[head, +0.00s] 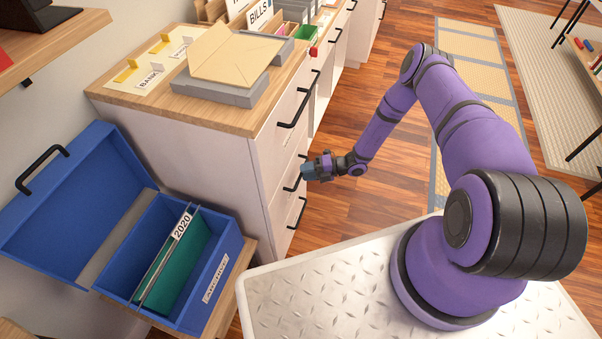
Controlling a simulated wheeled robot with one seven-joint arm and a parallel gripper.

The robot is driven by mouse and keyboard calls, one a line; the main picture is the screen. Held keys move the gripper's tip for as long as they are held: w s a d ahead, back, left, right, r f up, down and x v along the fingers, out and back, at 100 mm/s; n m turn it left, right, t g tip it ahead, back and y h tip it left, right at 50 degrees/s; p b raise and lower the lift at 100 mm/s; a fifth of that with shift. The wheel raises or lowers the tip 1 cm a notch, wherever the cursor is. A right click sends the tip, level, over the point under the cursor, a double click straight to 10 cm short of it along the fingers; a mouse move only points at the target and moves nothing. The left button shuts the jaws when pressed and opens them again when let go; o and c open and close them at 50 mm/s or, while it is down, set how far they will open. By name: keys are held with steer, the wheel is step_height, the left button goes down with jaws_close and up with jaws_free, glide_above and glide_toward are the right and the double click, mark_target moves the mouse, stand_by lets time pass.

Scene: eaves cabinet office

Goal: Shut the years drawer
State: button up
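The white cabinet (180,150) with a wooden top stands at the left centre. Its front is seen at a steep angle and carries several dark bar handles: an upper one (299,102), a middle one (292,184) and a lower one (298,213). No label on these fronts is readable, so I cannot tell which is the years drawer or whether one stands slightly out. My gripper (306,172) is beside the front at the middle handle and hides part of it. Contact with the handle is unclear. The fingers are too small to judge open or shut.
An open blue box (226,262) with a "2020" divider (181,226) stands at the lower left. A tan folder on a grey box (230,62) and a "BILLS" card (259,15) are on the cabinet top. Wooden floor (345,195) is clear right of the cabinet.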

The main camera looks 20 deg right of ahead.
steer(key=v, duration=0.8)
steer(key=shift+d, duration=0.1)
